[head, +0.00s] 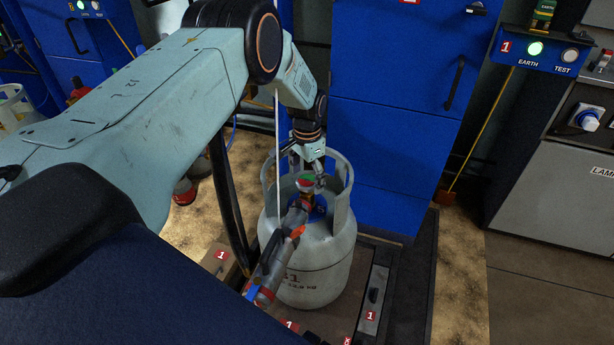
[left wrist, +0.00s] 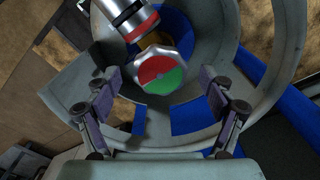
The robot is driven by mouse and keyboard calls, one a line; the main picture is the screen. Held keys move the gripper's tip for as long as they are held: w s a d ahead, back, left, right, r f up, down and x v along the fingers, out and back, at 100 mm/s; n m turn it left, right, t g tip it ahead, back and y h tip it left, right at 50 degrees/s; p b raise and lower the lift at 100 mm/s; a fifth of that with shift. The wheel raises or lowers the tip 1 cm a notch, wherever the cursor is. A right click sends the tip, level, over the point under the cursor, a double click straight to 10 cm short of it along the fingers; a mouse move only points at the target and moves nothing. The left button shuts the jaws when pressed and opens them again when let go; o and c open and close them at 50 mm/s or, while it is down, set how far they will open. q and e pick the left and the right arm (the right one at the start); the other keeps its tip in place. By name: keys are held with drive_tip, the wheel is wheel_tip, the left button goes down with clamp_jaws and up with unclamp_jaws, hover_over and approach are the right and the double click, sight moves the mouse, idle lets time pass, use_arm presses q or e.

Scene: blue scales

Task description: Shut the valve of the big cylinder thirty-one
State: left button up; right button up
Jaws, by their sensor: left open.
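The big grey-white cylinder (head: 325,262) stands upright at the centre of the head view; the end of its printed number reads "1", the rest is hidden. Its valve knob (left wrist: 163,72), an angular silver wheel with a red and a green half, sits inside the collar (head: 342,188). It also shows small in the head view (head: 306,184). My left gripper (left wrist: 160,80) reaches down into the collar from above. Its fingers are spread, one on each side of the knob, with visible gaps. In the head view the gripper (head: 318,176) is small and partly hidden. My right gripper is out of view.
A grey and red filling fitting (head: 272,272) runs up to the valve from the front. The collar (left wrist: 80,85) surrounds my fingers closely. A blue cabinet (head: 385,130) stands behind. A blue box with a green EARTH lamp (head: 535,49) is at upper right.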

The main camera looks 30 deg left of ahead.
sight(307, 181)
use_arm(q)
wheel_tip(307, 181, up, 12)
idle(0.6)
wheel_tip(307, 181, down, 12)
drive_tip(key=shift+f, duration=0.1)
idle(0.7)
